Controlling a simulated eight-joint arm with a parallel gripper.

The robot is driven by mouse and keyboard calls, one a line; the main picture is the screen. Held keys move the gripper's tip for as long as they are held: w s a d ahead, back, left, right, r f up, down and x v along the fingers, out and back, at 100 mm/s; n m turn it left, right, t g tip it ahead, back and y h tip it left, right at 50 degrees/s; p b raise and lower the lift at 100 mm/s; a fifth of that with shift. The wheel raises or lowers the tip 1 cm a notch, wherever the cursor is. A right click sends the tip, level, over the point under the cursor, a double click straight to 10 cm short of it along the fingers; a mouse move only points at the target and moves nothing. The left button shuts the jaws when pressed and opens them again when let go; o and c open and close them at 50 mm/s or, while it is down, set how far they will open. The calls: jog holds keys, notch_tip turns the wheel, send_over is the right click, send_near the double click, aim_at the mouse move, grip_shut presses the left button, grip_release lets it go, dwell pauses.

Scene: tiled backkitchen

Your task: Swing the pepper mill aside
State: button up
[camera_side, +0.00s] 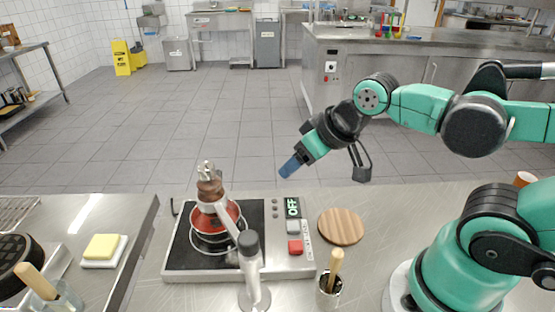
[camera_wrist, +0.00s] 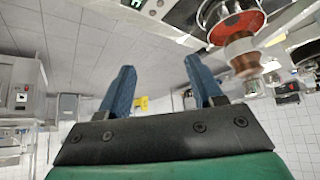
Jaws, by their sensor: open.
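The pepper mill (camera_side: 209,184), brownish with a metal top, stands upright at the end of a pale swing arm (camera_side: 228,221). The arm reaches from a metal post (camera_side: 252,266) with a dark knob (camera_side: 248,243).
The cooktop panel has an OFF display (camera_side: 292,207), a grey button (camera_side: 294,227) and a red button (camera_side: 295,247). A round wooden board (camera_side: 341,226) lies to its right. A holder with a wooden handle (camera_side: 335,267) stands in front. Butter (camera_side: 103,246) sits at left across a counter gap.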

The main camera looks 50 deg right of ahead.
aim_at(227, 219)
jog(key=shift+s+r, duration=0.15)
jog(key=shift+r, duration=0.05)
jog(key=c, duration=0.4)
jog(key=a+r+y, duration=0.1)
jog(key=s+r+m+y, duration=0.1)
jog(key=r, duration=0.1)
jog(key=s+a+r+g+y, duration=0.1)
jog(key=y, duration=0.1)
jog(key=shift+s+a+r+m, duration=0.2)
jog(key=shift+s+a+m, duration=0.05)
jog(key=shift+a+m, duration=0.15)
grip_shut()
jog(key=w+a+f, duration=0.5)
jog(key=a+f, duration=0.2)
jog(key=shift+w+a+f, duration=0.2)
jog(key=shift+w+f, duration=0.2)
